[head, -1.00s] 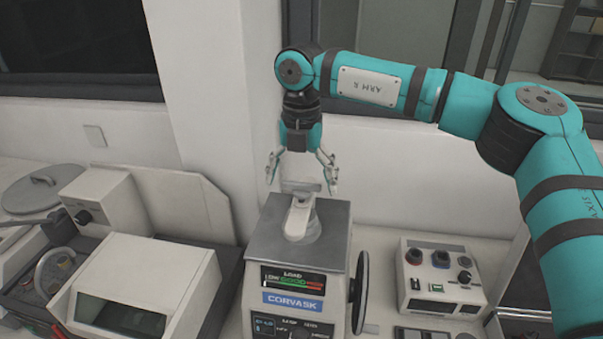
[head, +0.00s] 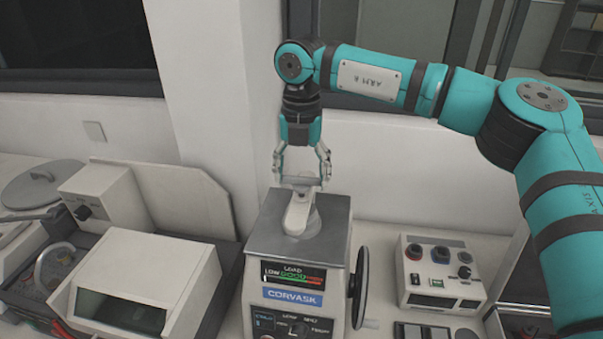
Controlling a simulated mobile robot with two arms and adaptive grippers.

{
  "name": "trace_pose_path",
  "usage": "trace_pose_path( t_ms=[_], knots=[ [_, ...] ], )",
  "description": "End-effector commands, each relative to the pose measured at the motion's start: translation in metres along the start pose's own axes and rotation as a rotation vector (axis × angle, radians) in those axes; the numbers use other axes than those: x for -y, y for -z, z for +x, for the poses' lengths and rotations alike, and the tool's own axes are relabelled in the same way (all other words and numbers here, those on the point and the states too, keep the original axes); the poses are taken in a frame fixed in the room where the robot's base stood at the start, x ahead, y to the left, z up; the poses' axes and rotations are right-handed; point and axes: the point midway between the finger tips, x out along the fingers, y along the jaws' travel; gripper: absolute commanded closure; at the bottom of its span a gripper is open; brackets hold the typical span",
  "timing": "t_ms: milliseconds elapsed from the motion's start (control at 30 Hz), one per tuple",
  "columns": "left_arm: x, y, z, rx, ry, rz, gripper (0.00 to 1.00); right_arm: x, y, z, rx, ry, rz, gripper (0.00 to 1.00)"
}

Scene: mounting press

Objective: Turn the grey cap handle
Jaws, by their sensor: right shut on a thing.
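The grey cap handle (head: 299,212) stands on top of the mounting press (head: 260,236). It rises from a round base on the press's dark grey top plate, with a crossbar at its far, upper end. My right gripper (head: 301,178) hangs over the back of the press, fingers pointing down. It is shut on the crossbar of the cap handle, one finger at each end. My left gripper is not in view.
A black handwheel (head: 360,288) is on the press's right side. A control box with knobs (head: 440,274) stands to the right. A white machine with a dark window (head: 150,278) is close on the left. The wall is just behind.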

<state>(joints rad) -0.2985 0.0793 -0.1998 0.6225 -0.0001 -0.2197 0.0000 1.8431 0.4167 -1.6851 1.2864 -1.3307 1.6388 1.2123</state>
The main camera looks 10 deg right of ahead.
Motion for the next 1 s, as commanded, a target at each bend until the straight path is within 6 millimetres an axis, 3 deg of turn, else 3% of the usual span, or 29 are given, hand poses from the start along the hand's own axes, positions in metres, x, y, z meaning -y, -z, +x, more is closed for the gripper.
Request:
trace_pose_path(
  t_ms=[500, 1000],
  knots=[
    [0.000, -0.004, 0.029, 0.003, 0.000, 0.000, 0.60, 0.000, 0.000, 0.002, 0.002, -0.002, -0.402, 0.60],
    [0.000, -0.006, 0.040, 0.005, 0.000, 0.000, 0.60, -0.001, 0.000, 0.000, 0.003, -0.002, -0.877, 0.60]
  ],
)
